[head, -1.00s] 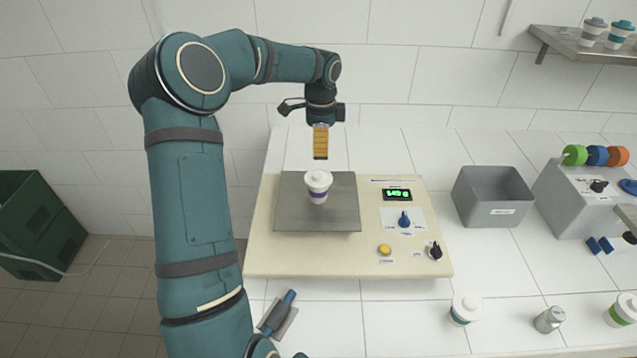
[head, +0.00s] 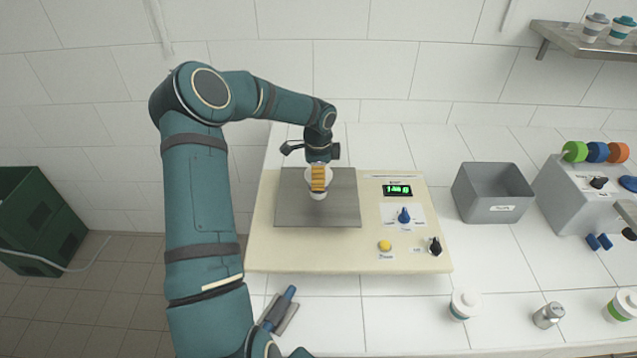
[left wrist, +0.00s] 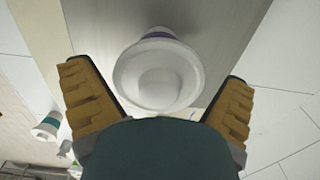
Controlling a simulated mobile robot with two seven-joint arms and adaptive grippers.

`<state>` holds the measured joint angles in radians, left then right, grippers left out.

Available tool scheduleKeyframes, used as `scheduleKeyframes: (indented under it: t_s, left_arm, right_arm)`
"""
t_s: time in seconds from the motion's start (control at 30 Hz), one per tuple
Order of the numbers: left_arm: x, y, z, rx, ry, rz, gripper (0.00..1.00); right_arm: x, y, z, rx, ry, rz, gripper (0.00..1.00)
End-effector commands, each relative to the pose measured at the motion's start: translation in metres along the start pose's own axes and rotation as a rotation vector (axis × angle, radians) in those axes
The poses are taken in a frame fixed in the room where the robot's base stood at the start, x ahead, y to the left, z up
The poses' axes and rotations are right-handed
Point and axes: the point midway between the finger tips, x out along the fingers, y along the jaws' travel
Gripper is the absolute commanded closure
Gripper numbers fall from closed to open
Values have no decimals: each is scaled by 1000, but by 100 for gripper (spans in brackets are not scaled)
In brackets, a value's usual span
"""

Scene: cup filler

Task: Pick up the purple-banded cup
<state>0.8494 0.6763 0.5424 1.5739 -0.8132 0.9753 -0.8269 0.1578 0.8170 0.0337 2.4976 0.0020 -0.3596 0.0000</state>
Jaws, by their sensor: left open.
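The purple-banded cup (head: 318,194) is white with a white lid and stands upright on the grey plate (head: 341,214) of the cream scale. In the left wrist view the cup (left wrist: 158,76) shows lid first, with a strip of its purple band at the top. My left gripper (head: 318,190) points down at the cup and covers part of it in the head view. Its yellow ribbed fingers are open, one on each side of the cup in the left wrist view (left wrist: 160,105). Gaps show between the lid and both fingers. My right gripper is not in view.
The scale has a lit green display (head: 397,190), a blue knob (head: 404,215) and a yellow button (head: 385,246). A grey bin (head: 493,208) stands to the right. A teal-banded cup (head: 465,304), a metal shaker (head: 548,316) and a green-banded cup (head: 622,305) stand near the front edge.

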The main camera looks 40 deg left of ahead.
Motion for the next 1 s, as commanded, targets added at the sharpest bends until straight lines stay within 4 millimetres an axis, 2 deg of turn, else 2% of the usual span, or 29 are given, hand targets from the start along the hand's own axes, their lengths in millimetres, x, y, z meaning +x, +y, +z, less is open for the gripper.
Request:
scheduleKeyframes:
  t_s: [0.23,0.37,0.4,0.43,0.87,1.0]
  left_arm:
    - [1,0,0,0,0,0,0]
    - [1,0,0,0,0,0,46]
    - [1,0,0,0,0,0,60]
    - [1,0,0,0,0,0,66]
    - [1,0,0,0,1,-1,68]
    - [-7,0,0,-1,0,-2,68]
  right_arm:
    - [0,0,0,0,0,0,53]
    - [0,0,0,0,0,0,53]
    - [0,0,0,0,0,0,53]
    - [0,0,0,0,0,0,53]
    - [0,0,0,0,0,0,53]
    - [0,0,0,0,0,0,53]
